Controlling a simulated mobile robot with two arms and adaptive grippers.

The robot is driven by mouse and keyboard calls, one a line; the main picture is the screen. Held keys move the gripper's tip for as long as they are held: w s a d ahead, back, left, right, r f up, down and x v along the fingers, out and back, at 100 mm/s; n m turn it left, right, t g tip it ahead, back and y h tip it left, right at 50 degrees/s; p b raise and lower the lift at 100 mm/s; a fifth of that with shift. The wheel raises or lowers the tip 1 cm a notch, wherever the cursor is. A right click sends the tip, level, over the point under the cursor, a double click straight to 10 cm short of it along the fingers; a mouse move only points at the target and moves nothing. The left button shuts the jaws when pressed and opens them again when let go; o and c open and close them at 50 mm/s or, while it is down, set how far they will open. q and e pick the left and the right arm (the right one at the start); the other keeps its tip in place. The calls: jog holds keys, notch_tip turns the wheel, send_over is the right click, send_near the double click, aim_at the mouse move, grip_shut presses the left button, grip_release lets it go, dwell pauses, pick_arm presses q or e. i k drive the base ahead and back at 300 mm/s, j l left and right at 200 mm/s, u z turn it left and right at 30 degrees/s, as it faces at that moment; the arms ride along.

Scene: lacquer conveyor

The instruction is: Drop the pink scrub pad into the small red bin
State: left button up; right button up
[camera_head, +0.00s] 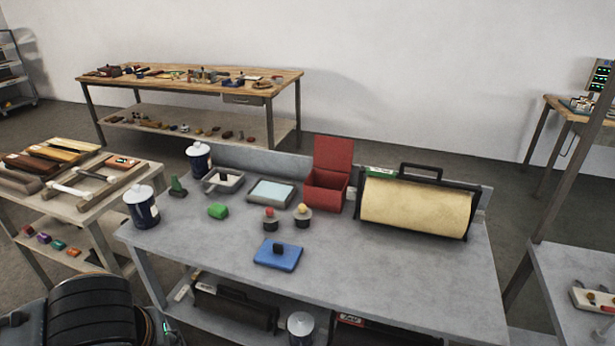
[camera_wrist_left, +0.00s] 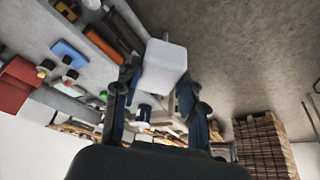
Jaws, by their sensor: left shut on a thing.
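The small red bin (camera_head: 322,192) stands at the back of the grey table with its lid raised. It also shows at the left edge of the left wrist view (camera_wrist_left: 17,86). My left gripper (camera_wrist_left: 157,86) is shut on a pale, whitish block (camera_wrist_left: 165,66), held between its two fingers, clear of the table. The block looks more white than pink, so I cannot tell by colour that it is the pink scrub pad. No pink pad shows on the table. My right gripper is not in view.
The table's front right is clear.

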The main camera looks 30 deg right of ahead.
aim_at(314, 205)
jog(key=i+z, duration=0.45)
jog(key=i+j+z, duration=0.25)
jog(key=z, duration=0.15)
jog(key=i+j+z, duration=0.3)
jog(key=z, duration=0.15)
jog(key=i+j+z, duration=0.1)
jog(key=i+z, duration=0.15)
jog(key=z, duration=0.15)
jog(key=i+j+z, duration=0.2)
jog(key=z, duration=0.2)
jog(key=i+j+z, duration=0.15)
jog(key=z, duration=0.3)
jog(key=j, duration=0.1)
